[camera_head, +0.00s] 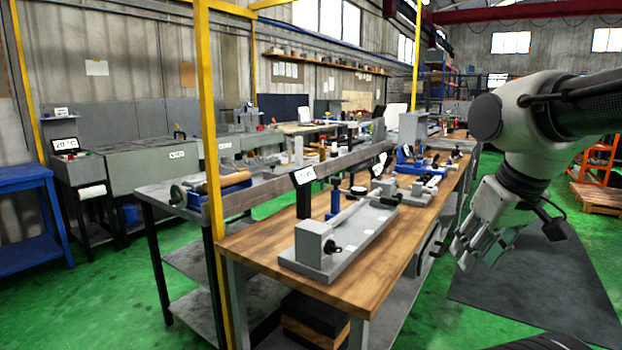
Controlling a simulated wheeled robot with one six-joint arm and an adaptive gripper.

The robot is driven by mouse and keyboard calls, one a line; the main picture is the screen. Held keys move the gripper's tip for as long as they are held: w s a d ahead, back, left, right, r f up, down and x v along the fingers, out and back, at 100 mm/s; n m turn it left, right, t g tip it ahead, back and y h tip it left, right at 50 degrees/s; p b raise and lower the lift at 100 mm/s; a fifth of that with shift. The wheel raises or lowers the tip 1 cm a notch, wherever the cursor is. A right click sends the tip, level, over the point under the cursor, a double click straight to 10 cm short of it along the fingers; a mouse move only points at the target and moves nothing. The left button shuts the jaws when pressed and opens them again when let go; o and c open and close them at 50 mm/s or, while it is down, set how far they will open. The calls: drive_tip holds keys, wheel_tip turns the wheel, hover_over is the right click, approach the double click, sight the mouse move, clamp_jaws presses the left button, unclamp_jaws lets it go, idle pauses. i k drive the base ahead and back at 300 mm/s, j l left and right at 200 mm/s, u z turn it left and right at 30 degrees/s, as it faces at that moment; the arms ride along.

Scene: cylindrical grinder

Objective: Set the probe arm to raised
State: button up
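A grey bench fixture (345,246) stands on the wooden bench. It has a block-like headstock (313,243) at its near left end, a thin rod (348,214) running along it, and a dark-tipped part (388,200) at the far end. I cannot make out for certain which part is the probe arm, or its position. My gripper (478,262) hangs at the right, pointing down, off the bench's right side and apart from the fixture. Its fingers look spread, with nothing between them.
The wooden bench (262,245) carries other blue and grey devices (408,160) farther back. A yellow post (211,150) stands at its left. A grey bench (150,195) and a blue table (25,178) lie left. A dark mat (545,280) covers open green floor at right.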

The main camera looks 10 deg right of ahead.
sight(360, 192)
drive_tip(key=i+l+z, duration=0.15)
drive_tip(key=i+l, duration=0.2)
drive_tip(key=i+l+z, duration=0.15)
drive_tip(key=i, duration=0.3)
drive_tip(key=l, duration=0.1)
